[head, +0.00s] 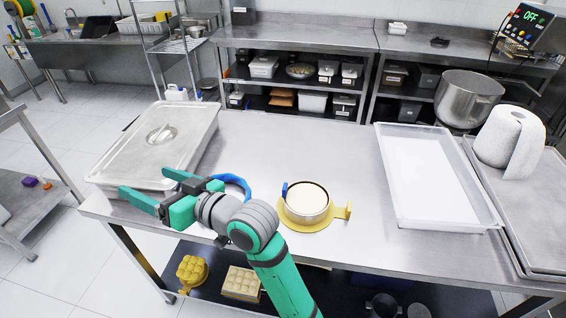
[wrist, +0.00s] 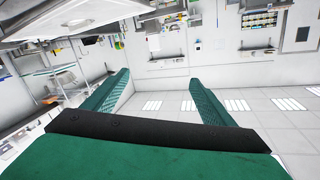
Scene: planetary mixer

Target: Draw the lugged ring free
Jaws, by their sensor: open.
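A round steel ring (head: 307,203) with pale cream filling inside stands on a yellow base (head: 303,224) near the front middle of the table in the head view. A blue lug (head: 284,189) shows at the ring's left side. A yellow tab (head: 342,212) sticks out to the right. My gripper (head: 143,182) is open and empty, well left of the ring, by the front of the lidded steel pan. In the wrist view my fingers (wrist: 160,78) are spread with nothing between them. The ring does not show there.
The lidded steel pan (head: 160,137) stands at the table's left. A white-filled tray (head: 428,171), a paper roll (head: 510,138) and a mixer bowl (head: 468,97) are at the right. The table (head: 300,145) is clear behind the ring. Yellow moulds (head: 241,283) sit on the lower shelf.

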